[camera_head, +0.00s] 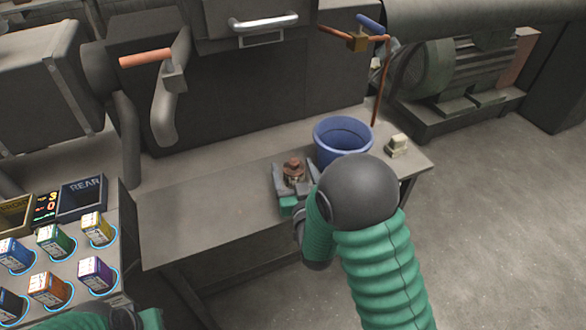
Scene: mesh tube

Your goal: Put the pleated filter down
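My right gripper (294,180) is over the middle of the grey workbench (205,215), its grey fingers on either side of a small brown, round-topped part (293,166). I cannot tell whether the fingers touch this part, or whether it rests on the bench. No pleats can be made out on it at this size, so I cannot be sure it is the pleated filter. My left gripper (150,318) shows only in part at the bottom edge, and its fingers cannot be read.
A blue bucket (338,158) stands just beyond the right gripper. A small pale block (397,143) lies at the bench's right end. The bench's left half is clear. Several coloured boxes (97,228) stand on a panel at left. A copper pipe (381,85) rises behind.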

